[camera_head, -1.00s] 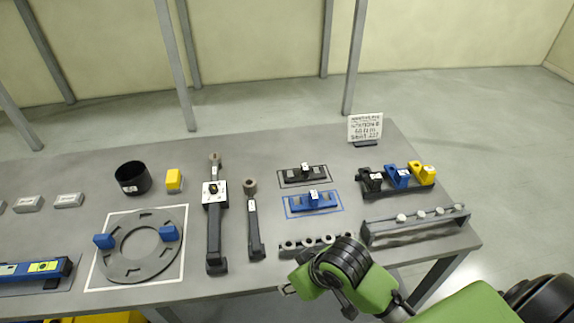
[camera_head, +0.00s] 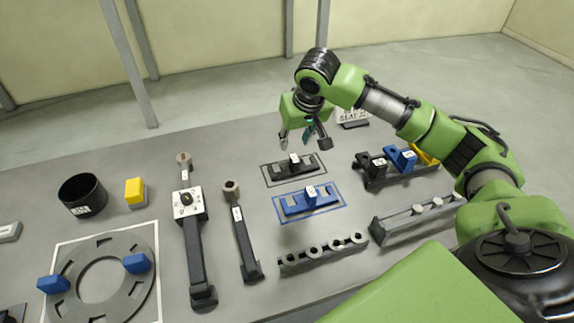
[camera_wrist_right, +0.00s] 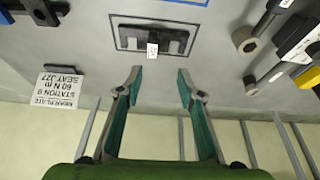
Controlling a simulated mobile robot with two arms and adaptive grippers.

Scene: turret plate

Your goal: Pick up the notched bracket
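A black notched piece (camera_head: 280,170) with a small white label lies inside a black outline on the table; I take it as the notched bracket. It also shows in the wrist view (camera_wrist_right: 175,47), just beyond the fingertips. A similar blue piece (camera_head: 325,200) lies in a blue outline in front of it. My right gripper (camera_head: 305,141) is open and empty, pointing down above and slightly behind the black piece. In the wrist view, its two fingers (camera_wrist_right: 160,74) are spread, with only bare table between them. My left gripper is not in view.
To the right stand a rack with black, blue (camera_head: 400,158) and yellow parts and a grey rail (camera_head: 410,218). Torque tools (camera_head: 197,240), a black cup (camera_head: 83,195) and a ring plate (camera_head: 100,285) are left. A sign (camera_wrist_right: 60,90) stands behind.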

